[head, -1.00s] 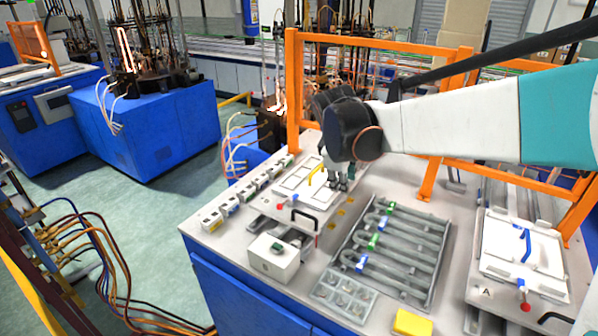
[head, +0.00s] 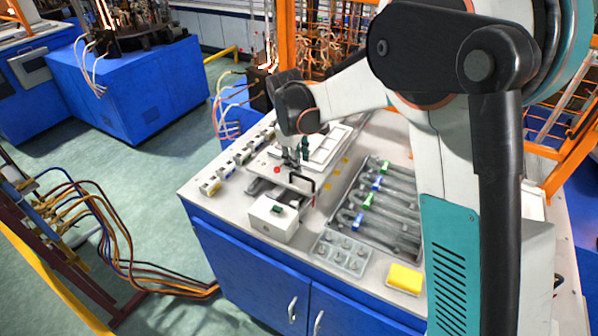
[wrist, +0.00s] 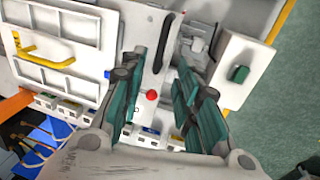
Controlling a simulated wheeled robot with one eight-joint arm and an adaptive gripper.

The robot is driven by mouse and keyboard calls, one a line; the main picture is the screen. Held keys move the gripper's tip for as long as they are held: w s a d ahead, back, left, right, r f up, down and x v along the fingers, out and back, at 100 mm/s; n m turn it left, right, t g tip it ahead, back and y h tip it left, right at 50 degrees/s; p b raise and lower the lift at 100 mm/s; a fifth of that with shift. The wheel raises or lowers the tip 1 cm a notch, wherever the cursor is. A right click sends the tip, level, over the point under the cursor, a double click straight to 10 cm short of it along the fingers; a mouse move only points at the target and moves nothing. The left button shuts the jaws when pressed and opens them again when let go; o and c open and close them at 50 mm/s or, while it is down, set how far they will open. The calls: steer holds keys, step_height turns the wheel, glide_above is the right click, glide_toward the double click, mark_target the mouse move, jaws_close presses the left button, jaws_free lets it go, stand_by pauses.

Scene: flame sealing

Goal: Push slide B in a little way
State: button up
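The left slide (head: 296,180), taken to be slide B, is a pale plate with a black handle (head: 303,187) and a red knob (head: 277,170) at its front. Its letter is not clearly readable. A white framed panel (wrist: 88,62) with a yellow handle (wrist: 38,50) lies behind the front plate. My gripper (head: 293,158) is low over the front part of the slide. In the wrist view, its green fingers (wrist: 160,75) are spread apart and empty, with the red knob (wrist: 152,96) visible between them. Contact with the slide cannot be told.
A white box (head: 272,215) with a green button stands close in front of the slide. Glass tubes lie in a grey tray (head: 345,222) at the right. A yellow block (head: 405,279) lies at the table's front. An orange guard frame (wrist: 15,104) is behind.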

mark_target(299, 177)
steer(key=f, duration=0.4)
steer(key=w+f, duration=0.1)
steer(key=f, duration=0.1)
steer(key=shift+d, duration=0.35)
jaws_close()
